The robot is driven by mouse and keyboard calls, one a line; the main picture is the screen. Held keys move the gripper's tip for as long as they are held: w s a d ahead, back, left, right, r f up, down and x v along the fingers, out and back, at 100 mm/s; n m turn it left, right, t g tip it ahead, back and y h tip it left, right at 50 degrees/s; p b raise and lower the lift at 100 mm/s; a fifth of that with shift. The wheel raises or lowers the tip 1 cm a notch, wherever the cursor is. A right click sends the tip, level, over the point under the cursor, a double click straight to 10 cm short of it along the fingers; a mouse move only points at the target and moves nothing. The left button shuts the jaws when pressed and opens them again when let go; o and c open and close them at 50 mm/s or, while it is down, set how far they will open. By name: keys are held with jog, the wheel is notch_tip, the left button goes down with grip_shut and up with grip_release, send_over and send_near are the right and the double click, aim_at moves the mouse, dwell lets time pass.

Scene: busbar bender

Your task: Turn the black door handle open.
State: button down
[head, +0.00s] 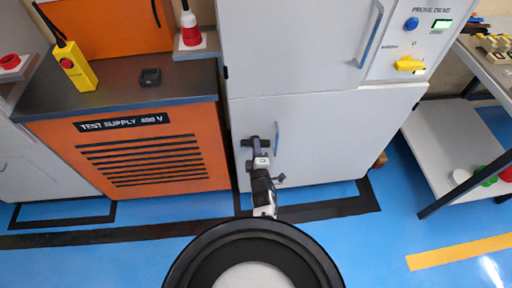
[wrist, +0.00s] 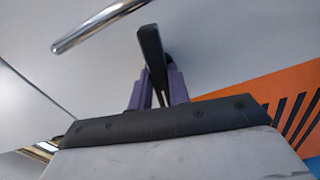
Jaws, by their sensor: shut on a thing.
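The black door handle (wrist: 150,45) is a dark lever on the grey-white lower cabinet door (head: 320,135). In the wrist view it lies between the purple fingers of my gripper (wrist: 157,78), which are shut on it. In the head view my gripper (head: 265,148) is at the left part of the lower door. A small dark end of the handle (head: 246,143) shows to its left. The rest of the handle is hidden behind the fingers. The lower door appears closed in the head view.
A chrome pull bar (head: 277,138) stands just right of my gripper; it also shows in the wrist view (wrist: 100,25). The orange test supply cabinet (head: 150,160) is at left. A metal shelf table (head: 450,140) is at right. Blue floor is open in front.

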jog(key=shift+w+r+m, duration=0.1)
jog(key=shift+m, duration=8)
jog(key=c, duration=1.4)
grip_release()
jog(key=shift+o, duration=0.4)
